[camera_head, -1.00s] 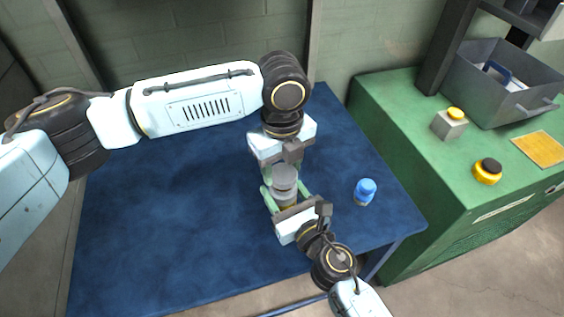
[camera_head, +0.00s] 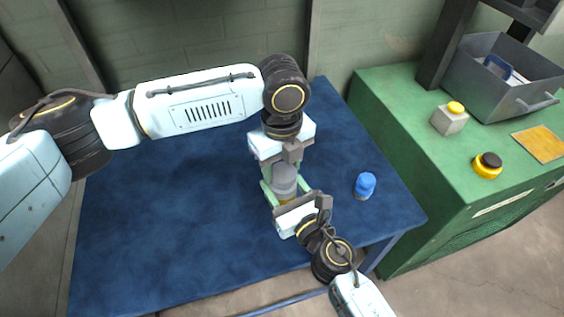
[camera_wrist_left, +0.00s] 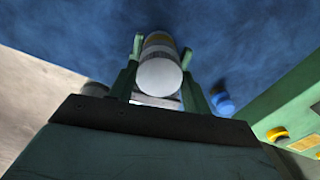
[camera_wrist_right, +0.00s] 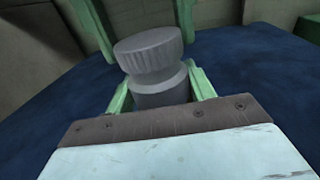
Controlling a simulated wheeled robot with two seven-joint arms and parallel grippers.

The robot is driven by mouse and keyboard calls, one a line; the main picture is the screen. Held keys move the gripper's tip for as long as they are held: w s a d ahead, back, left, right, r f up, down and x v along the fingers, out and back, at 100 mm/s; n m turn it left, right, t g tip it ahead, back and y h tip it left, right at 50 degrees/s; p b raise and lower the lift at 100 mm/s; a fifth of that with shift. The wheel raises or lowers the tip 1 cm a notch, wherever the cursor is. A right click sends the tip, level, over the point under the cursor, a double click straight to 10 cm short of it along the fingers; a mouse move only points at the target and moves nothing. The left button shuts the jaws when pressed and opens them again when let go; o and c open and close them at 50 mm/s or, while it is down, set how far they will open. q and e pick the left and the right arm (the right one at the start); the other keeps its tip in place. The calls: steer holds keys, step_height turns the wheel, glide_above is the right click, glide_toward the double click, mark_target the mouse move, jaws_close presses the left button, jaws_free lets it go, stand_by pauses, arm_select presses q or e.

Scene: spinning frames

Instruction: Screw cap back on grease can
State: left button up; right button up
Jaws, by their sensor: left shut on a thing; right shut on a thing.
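The grease can (camera_head: 288,199), grey with a yellow band, is upright between my two grippers in the head view. Its grey ribbed cap (camera_wrist_right: 150,48) sits at the top of the can body (camera_wrist_right: 165,88) in the right wrist view; whether the threads are engaged cannot be told. My left gripper (camera_head: 284,172) is shut on the cap from the far side; its green fingers flank the cap in the left wrist view (camera_wrist_left: 160,72). My right gripper (camera_head: 286,192) is shut on the can body from the near side, below the left fingers.
The green cabinet (camera_head: 400,130) holds a grey bin (camera_head: 500,85), a yellow-topped block (camera_head: 450,118), a yellow-and-black round item (camera_head: 488,165) and an orange pad (camera_head: 540,145). The table's left side is clear.

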arm_select(q)
steer(key=shift+f, duration=0.3)
steer(key=m, duration=0.3)
steer(key=shift+m, duration=0.4)
steer(key=m, duration=0.5)
steer(key=shift+d+m, duration=0.15)
steer(key=shift+m, duration=0.15)
steer(key=m, duration=0.5)
steer(key=shift+d, duration=0.1)
steer(key=m, duration=0.5)
steer(key=shift+s, duration=0.1)
steer(key=o, duration=0.9)
steer(key=shift+f, duration=0.1)
